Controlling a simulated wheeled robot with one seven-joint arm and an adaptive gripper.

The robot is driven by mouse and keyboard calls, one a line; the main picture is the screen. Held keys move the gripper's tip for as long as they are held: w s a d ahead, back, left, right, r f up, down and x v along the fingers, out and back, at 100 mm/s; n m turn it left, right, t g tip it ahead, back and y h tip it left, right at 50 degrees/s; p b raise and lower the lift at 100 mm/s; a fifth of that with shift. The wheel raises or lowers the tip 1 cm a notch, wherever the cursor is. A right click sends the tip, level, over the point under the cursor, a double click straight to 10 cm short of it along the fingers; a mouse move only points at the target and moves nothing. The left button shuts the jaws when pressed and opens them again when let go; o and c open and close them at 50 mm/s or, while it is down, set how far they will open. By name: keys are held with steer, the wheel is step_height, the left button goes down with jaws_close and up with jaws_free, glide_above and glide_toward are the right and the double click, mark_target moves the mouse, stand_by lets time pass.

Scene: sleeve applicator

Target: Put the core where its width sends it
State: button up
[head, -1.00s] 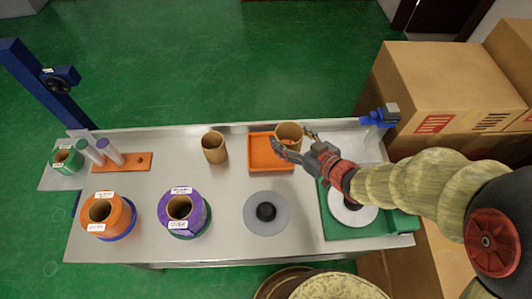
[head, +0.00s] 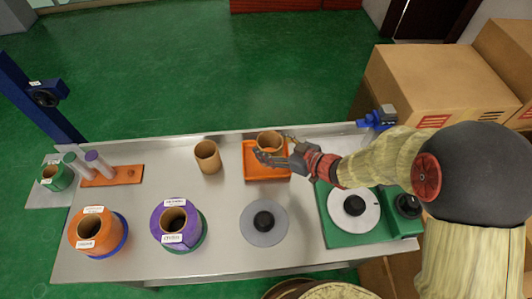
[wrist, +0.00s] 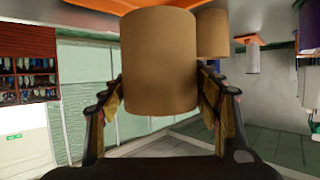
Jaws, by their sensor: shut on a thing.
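My gripper (head: 276,149) is shut on a brown cardboard core (head: 269,142), with a finger on either side of it. The core is upright over the orange tray (head: 250,174); I cannot tell whether its lower end touches the tray floor. In the wrist view, the picture is upside down, and the held core (wrist: 158,65) sits between the fingers with the orange tray (wrist: 100,4) at the top edge. A second brown core (head: 207,158) stands on the table left of the tray, clear of my gripper; it also shows in the wrist view (wrist: 212,35).
An orange spool (head: 86,229) and a purple spool (head: 173,217) stand front left. A grey disc (head: 264,222) with a black knob lies front centre. A green machine (head: 335,232) with a white disc is at right. An orange peg board (head: 128,176) is far left.

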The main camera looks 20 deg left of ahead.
mark_target(264, 144)
steer(key=f, duration=0.1)
steer(key=w+a+f+b, duration=0.1)
steer(key=w+a+f, duration=0.1)
steer(key=f, duration=0.1)
steer(key=shift+w+a, duration=0.1)
steer(key=shift+w, duration=0.05)
steer(key=shift+w+a+f+b, duration=0.1)
steer(key=shift+f+b, duration=0.5)
steer(key=shift+f, duration=0.3)
steer(key=shift+w+a+f+b, duration=0.1)
steer(key=shift+f+b, duration=0.45)
steer(key=shift+f, duration=0.35)
steer(key=shift+f, duration=0.2)
steer(key=o, duration=1.3)
steer(key=shift+r, duration=0.15)
steer(key=shift+d+r, duration=0.15)
steer(key=shift+d, duration=0.05)
steer(key=p+v, duration=0.3)
steer(key=v, duration=0.8)
steer(key=shift+s+d+r+p, duration=0.1)
steer(key=shift+d+p, duration=0.2)
